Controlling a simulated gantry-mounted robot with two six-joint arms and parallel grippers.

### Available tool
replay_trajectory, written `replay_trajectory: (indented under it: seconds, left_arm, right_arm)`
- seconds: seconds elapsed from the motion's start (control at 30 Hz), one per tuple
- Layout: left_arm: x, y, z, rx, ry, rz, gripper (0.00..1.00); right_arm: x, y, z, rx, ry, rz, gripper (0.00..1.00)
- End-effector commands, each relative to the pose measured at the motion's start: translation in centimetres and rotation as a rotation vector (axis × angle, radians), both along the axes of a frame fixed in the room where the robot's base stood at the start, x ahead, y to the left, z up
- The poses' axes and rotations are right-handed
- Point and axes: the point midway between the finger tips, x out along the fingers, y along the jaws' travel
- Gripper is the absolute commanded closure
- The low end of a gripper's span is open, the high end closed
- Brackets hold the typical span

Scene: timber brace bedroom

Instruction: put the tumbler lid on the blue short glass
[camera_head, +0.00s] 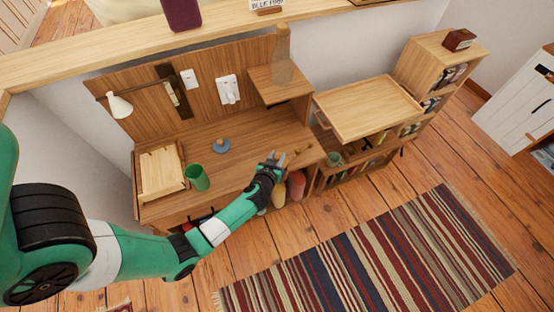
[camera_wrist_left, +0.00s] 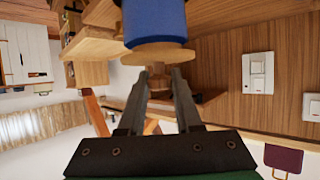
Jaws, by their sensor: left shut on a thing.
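A small round blue object, which looks like the blue short glass (camera_head: 221,146), stands on the desk right of a green cup. My left gripper (camera_head: 272,160) is at the right part of the desk, to the right of the blue object and apart from it. In the left wrist view my left gripper (camera_wrist_left: 160,82) is shut at a wooden disc (camera_wrist_left: 160,54), which looks like the tumbler lid. A blue cylindrical part (camera_wrist_left: 155,20) adjoins the disc and runs out of the frame. The grasped part is mostly hidden between the fingers. My right gripper is not in view.
The green cup (camera_head: 196,177) stands near the desk's left front. A wooden tray (camera_head: 160,170) is left of it. A lamp (camera_head: 119,105) reaches out above the back left. A small shelf (camera_head: 268,84) with a tapered object overhangs the back right. Desk surface between cup and gripper is clear.

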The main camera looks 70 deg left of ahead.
Motion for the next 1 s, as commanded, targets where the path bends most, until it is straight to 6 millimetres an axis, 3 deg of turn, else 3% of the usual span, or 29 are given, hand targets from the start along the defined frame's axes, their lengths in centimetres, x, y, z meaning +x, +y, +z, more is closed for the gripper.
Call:
replay_trajectory:
  seconds: [0.6,0.63,0.77,1.0]
  left_arm:
    - [0.0,0.0,-1.0,0.001,0.0,-0.001,1.0]
    - [0.0,0.0,-1.0,0.001,0.0,0.0,0.64]
    - [0.0,0.0,-1.0,0.001,-0.001,0.0,0.4]
    - [0.0,0.0,-1.0,0.001,-0.001,0.0,0.37]
  right_arm:
    - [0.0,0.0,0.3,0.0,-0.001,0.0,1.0]
    - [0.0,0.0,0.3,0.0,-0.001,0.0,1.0]
    - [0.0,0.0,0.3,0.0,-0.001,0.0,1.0]
    - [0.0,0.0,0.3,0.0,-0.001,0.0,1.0]
